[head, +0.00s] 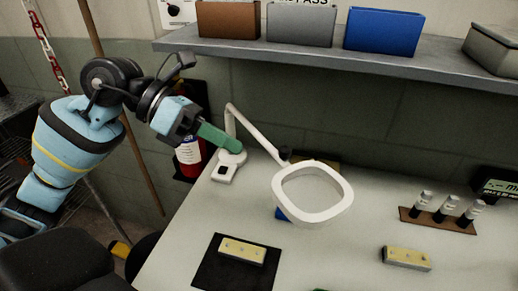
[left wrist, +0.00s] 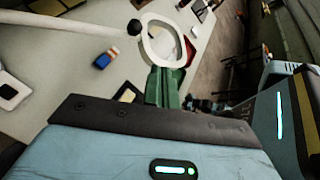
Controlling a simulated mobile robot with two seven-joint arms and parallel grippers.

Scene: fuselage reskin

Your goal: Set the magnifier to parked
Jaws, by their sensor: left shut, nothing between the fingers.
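The magnifier is a white square-rounded ring (head: 312,216) on a thin jointed white arm, standing out over the table from a white base (head: 227,172). In the left wrist view its ring (left wrist: 146,42) shows beyond my fingertips and its arm (left wrist: 60,37) runs off to the left. My left gripper (head: 236,148) has green fingers that are shut and empty; in the head view their tips overlap the lower part of the magnifier's arm, near the base. I cannot tell whether they touch it. The fingers also show in the left wrist view (left wrist: 163,72). My right gripper is not in view.
A shelf (head: 300,52) with brown, grey and blue bins (head: 382,32) runs above the table. A black mat (head: 212,272) with a yellowish block, another block (head: 406,258) and a rack of several cylinders (head: 437,222) are on the table. A fire extinguisher (head: 188,158) stands behind my left arm.

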